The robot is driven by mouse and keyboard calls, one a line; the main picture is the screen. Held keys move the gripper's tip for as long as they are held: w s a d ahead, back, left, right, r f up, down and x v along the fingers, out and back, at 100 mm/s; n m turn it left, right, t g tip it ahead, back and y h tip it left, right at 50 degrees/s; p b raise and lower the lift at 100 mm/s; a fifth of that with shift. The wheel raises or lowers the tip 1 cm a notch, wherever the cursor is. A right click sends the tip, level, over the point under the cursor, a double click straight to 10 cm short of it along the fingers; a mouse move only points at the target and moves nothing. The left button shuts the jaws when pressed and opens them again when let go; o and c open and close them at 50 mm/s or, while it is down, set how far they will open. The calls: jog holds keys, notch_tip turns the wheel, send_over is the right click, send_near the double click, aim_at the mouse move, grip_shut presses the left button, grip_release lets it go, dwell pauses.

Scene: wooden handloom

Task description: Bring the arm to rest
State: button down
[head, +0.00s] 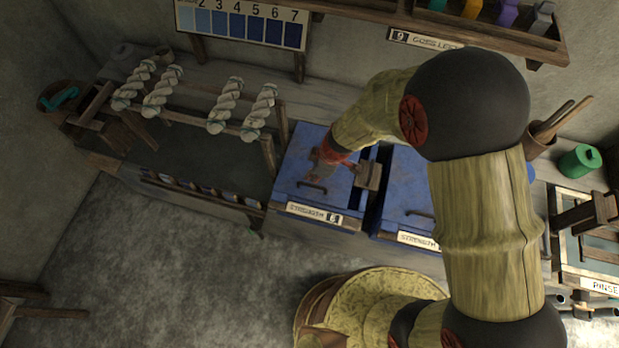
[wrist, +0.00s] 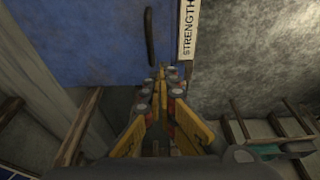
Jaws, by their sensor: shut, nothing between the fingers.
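My arm reaches in from the right in the head view, its segments wood-like with black round joints. My gripper (head: 316,172) is over the left blue lidded vat (head: 290,190), near the lid's dark handle. In the wrist view my gripper (wrist: 163,72) has its yellow-sided fingers drawn together with nothing between them. The blue lid (wrist: 100,40), its handle and a label reading "STRENGTH" lie beyond the fingertips. I cannot tell whether the fingertips touch the lid.
A second blue vat (head: 405,190) stands just right. White twisted skeins (head: 226,105) hang on a wooden rack at left. A numbered blue shade card (head: 240,24) and a shelf (head: 480,35) are at the back. A green spool (head: 580,161) stands at right. Open floor (head: 170,270) lies in front.

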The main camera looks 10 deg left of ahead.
jog(key=v, duration=0.5)
jog(key=shift+s, duration=0.35)
